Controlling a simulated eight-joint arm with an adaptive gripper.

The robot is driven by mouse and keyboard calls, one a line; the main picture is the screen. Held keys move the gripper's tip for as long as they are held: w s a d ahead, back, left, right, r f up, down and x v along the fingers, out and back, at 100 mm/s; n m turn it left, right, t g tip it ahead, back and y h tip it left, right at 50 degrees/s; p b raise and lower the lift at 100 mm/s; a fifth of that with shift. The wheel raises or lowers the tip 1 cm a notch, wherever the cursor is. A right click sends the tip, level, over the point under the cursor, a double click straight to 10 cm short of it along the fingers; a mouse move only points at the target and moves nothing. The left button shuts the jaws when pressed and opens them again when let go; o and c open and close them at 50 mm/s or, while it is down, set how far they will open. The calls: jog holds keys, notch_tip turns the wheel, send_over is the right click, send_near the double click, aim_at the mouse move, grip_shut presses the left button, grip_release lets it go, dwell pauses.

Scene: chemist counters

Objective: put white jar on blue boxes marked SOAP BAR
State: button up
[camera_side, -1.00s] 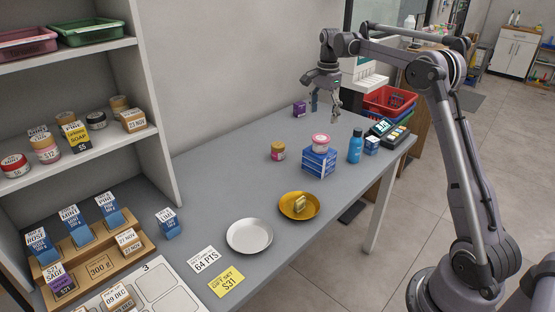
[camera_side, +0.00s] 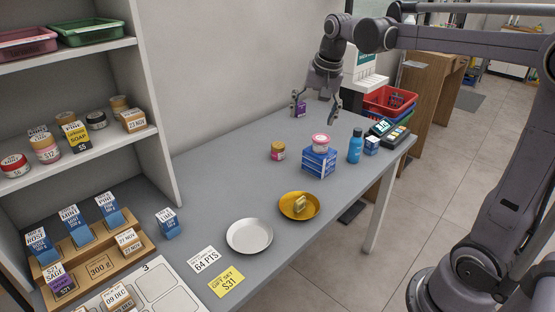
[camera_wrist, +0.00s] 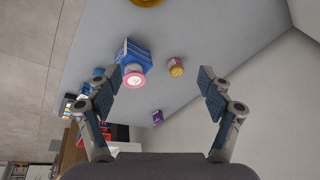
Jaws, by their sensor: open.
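A white jar with a pink band (camera_side: 320,142) stands upright on top of a stack of blue boxes (camera_side: 318,163) on the grey counter. In the wrist view the jar (camera_wrist: 134,77) and the blue boxes (camera_wrist: 133,55) show left of centre, near the left finger. My gripper (camera_side: 314,107) is open and empty, its fingers spread, above and behind the jar in the side view. The print on the boxes is too small to read for certain.
A purple box (camera_side: 300,111) stands behind. A yellow dish (camera_side: 287,211) and white plate (camera_side: 242,247) are in front. A card terminal (camera_side: 392,134) is at right.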

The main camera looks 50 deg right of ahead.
jog(key=s+a+f+n+t, duration=0.2)
jog(key=s+a+f+n, duration=0.2)
jog(key=s+a+n, duration=0.1)
jog(key=s+a+f+n+t, duration=0.2)
jog(key=s+a+f+n, duration=0.3)
jog(key=s+a, duration=0.2)
jog(key=s, duration=0.2)
jog(key=shift+s+n+y, duration=0.4)
